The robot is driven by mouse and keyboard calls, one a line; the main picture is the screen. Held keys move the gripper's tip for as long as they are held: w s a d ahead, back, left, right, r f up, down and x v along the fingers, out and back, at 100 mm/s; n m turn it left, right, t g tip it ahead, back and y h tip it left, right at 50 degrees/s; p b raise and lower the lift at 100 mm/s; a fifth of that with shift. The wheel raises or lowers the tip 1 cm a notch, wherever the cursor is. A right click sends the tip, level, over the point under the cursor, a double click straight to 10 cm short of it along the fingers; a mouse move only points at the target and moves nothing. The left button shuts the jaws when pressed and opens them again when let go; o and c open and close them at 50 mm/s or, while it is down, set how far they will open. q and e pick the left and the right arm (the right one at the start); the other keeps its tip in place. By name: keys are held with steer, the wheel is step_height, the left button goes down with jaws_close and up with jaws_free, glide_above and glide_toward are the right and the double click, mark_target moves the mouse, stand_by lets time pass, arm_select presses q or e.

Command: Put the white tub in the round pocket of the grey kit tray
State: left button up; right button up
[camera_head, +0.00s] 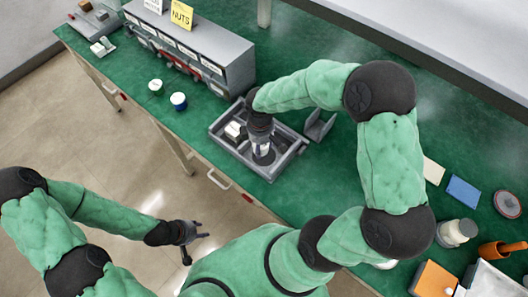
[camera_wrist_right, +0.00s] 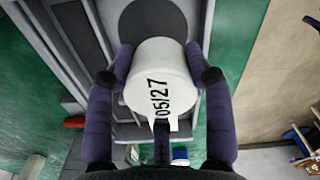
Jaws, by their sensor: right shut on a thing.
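The white tub (camera_wrist_right: 160,80), marked 05/27, is between the fingers of my right gripper (camera_wrist_right: 163,75). In the head view my right gripper (camera_head: 262,148) is over the grey kit tray (camera_head: 240,158), pointing down, and mostly hides the tub. In the right wrist view a dark round pocket (camera_wrist_right: 152,18) of the tray shows just beyond the tub, partly covered by it. I cannot tell how high the tub is above the tray. My left gripper (camera_head: 190,238) is open and empty, off the table over the floor.
A grey holder (camera_head: 319,125) stands right of the tray. A grey drawer unit (camera_head: 195,50) with a NUTS sign stands behind. Two small jars (camera_head: 178,101) are at left.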

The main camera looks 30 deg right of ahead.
mark_target(264, 151)
steer(key=shift+s+d+f, duration=0.1)
steer(key=shift+d+f, duration=0.2)
steer(key=shift+f, duration=0.05)
steer(key=shift+s+d+f+b, duration=0.15)
steer(key=shift+f+b, duration=0.75)
steer(key=shift+f, duration=0.9)
steer(key=shift+f, duration=0.15)
steer(key=o, duration=1.2)
step_height(264, 151, up, 12)
steer(key=p, duration=0.4)
